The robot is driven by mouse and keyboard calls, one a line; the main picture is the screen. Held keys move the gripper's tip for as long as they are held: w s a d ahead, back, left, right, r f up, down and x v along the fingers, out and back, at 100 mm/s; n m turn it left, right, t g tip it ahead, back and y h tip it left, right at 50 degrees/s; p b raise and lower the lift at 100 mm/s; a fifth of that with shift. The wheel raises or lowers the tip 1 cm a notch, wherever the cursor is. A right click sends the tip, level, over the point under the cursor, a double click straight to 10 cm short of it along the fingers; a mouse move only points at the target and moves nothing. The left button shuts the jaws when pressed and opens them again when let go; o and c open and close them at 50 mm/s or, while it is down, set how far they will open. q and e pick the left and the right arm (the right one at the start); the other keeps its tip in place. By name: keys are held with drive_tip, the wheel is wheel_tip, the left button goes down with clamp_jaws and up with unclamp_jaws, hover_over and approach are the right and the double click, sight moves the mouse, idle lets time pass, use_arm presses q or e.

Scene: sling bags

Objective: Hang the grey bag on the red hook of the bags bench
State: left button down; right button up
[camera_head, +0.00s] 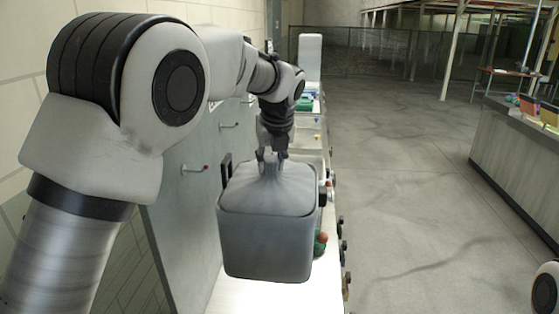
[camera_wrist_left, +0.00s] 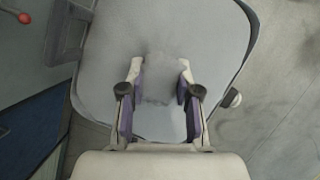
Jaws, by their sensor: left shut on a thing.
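The grey bag (camera_head: 268,235) hangs upright from my left gripper (camera_head: 271,158), which is shut on the gathered fabric of its top. In the left wrist view the bag's top (camera_wrist_left: 165,30) fills the middle, with the left gripper's fingers (camera_wrist_left: 160,85) on either side of the pinched cloth. A hook with a red tip (camera_head: 205,167) sticks out of the grey panel to the left of the bag, apart from it. The red tip also shows in the left wrist view (camera_wrist_left: 25,18). My right gripper is not in view.
The bags bench's pale top (camera_head: 235,297) lies below the bag, with its upright panel (camera_head: 178,235) on the left. Another hook (camera_head: 229,125) is farther back. Small coloured things line the bench's right side. Open floor (camera_head: 400,200) lies to the right, before another counter (camera_head: 515,150).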

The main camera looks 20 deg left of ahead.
sight(239, 173)
use_arm(q)
drive_tip(key=shift+s+a, duration=0.2)
drive_tip(key=shift+a, duration=0.4)
drive_tip(key=shift+s+a, duration=0.2)
drive_tip(key=shift+a, duration=0.4)
drive_tip(key=shift+s+a+f, duration=0.1)
drive_tip(key=shift+s+a, duration=0.1)
drive_tip(key=shift+a, duration=0.65)
drive_tip(key=shift+s+a+f, duration=0.1)
drive_tip(key=shift+s+a, duration=0.1)
drive_tip(key=shift+a, duration=0.6)
drive_tip(key=shift+s+a+f, duration=0.1)
drive_tip(key=shift+a+f, duration=0.1)
drive_tip(key=shift+a, duration=0.25)
drive_tip(key=shift+a+f, duration=0.3)
drive_tip(key=shift+f, duration=0.05)
